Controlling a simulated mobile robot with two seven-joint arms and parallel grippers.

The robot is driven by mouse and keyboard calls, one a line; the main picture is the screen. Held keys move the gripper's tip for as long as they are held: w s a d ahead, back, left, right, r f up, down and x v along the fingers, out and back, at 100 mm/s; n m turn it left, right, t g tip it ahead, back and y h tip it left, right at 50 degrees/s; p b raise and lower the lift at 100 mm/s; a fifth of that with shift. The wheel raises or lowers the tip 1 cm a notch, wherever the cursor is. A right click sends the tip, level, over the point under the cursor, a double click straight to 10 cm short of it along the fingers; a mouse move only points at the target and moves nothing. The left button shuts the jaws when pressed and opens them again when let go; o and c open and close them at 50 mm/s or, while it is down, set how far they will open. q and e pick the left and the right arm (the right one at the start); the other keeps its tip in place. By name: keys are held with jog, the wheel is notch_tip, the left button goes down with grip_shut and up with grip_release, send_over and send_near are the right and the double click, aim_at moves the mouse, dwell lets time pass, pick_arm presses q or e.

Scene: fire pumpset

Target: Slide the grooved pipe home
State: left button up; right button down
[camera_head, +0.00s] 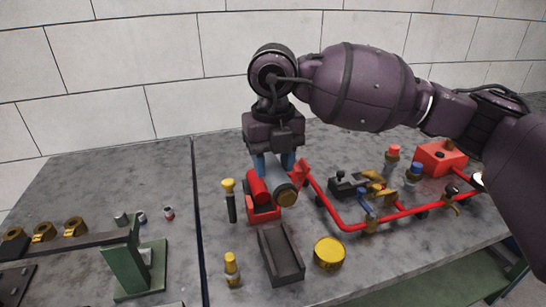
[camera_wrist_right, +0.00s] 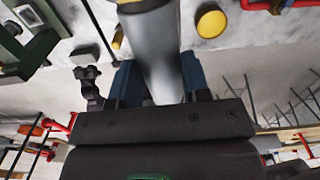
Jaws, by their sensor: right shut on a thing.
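My right gripper (camera_head: 273,163) points down with its blue fingers shut on a grey pipe (camera_head: 271,174). In the right wrist view, the grey pipe (camera_wrist_right: 158,50) lies between the blue fingers (camera_wrist_right: 160,82) and runs to the top edge, where a pale yellowish band shows. In the head view, a brass-coloured round end (camera_head: 286,194) faces the camera just below the fingers. A red cylinder in a red holder (camera_head: 263,212) stands right beside the pipe. I cannot tell whether they touch, and the pipe's far end is hidden. My left gripper is not in view.
A red pipe run (camera_head: 385,222) with fittings and a red box (camera_head: 441,158) lie to the right. A green stand (camera_head: 138,262) is at left.

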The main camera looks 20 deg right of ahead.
aim_at(273, 164)
jog(key=shift+f, duration=0.85)
jog(key=shift+f+b, duration=0.35)
jog(key=shift+f, duration=0.8)
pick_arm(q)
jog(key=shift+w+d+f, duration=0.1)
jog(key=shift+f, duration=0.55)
pick_arm(e)
jog(key=shift+f, duration=0.5)
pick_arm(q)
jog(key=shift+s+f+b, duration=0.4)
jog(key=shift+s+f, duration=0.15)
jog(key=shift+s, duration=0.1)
pick_arm(e)
jog(key=shift+f, duration=1.15)
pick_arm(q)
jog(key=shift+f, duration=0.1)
pick_arm(e)
jog(key=shift+f, duration=0.35)
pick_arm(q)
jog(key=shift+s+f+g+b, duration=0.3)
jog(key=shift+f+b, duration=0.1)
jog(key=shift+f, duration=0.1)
pick_arm(e)
jog(key=shift+f, duration=1.5)
